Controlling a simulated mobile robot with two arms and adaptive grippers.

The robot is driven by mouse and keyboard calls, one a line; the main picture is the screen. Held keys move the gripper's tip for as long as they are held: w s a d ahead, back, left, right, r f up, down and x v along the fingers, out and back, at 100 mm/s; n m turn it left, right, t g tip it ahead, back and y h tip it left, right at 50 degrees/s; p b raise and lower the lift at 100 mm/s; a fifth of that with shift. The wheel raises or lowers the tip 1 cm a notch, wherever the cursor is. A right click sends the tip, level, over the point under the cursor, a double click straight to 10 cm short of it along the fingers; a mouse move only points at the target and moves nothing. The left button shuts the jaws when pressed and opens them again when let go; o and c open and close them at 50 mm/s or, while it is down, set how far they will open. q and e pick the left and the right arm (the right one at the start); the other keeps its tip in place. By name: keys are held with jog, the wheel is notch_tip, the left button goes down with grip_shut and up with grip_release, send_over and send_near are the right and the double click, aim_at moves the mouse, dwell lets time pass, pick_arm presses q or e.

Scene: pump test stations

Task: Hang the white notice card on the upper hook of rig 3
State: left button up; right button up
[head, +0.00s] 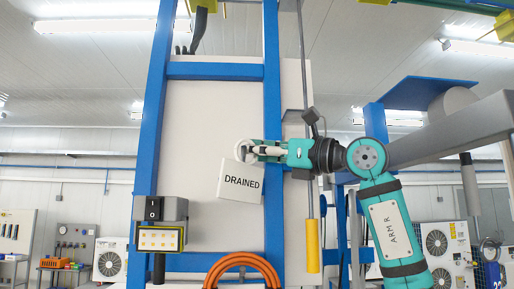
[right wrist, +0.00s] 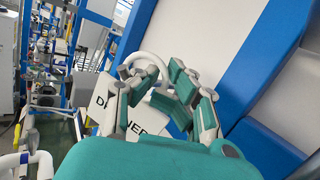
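The white notice card (head: 240,186) reads DRAINED and hangs a little tilted in front of a pale panel (head: 206,120) in a blue frame. It has a white ring at its top. My right gripper (head: 246,151) is at this ring, above the card. In the right wrist view the fingertips (right wrist: 165,78) close in on one side of the ring (right wrist: 144,55), and the card (right wrist: 150,119) shows partly behind the fingers. I cannot make out the upper hook or a rig number. My left gripper is not in view.
An orange hose (head: 243,259) loops below the card. A yellow cylinder (head: 312,246) hangs on the right. Fan units (head: 110,262) stand behind.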

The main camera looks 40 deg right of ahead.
jog(key=o, duration=0.4)
jog(key=shift+w+a+f+g, duration=0.15)
jog(key=shift+w+f+g, duration=0.1)
jog(key=shift+w+f, duration=0.25)
jog(key=shift+w+a+f+g, duration=0.1)
jog(key=shift+w+f+g, duration=0.2)
jog(key=shift+f, duration=0.4)
jog(key=shift+s+d, duration=0.15)
jog(key=shift+s, duration=0.1)
jog(key=shift+d, duration=0.15)
jog(key=shift+w+d+r, duration=0.1)
jog(key=shift+w+d, duration=0.05)
jog(key=shift+w, duration=0.15)
jog(key=shift+s, duration=0.3)
jog(key=v, duration=0.7)
jog(key=shift+d, duration=0.1)
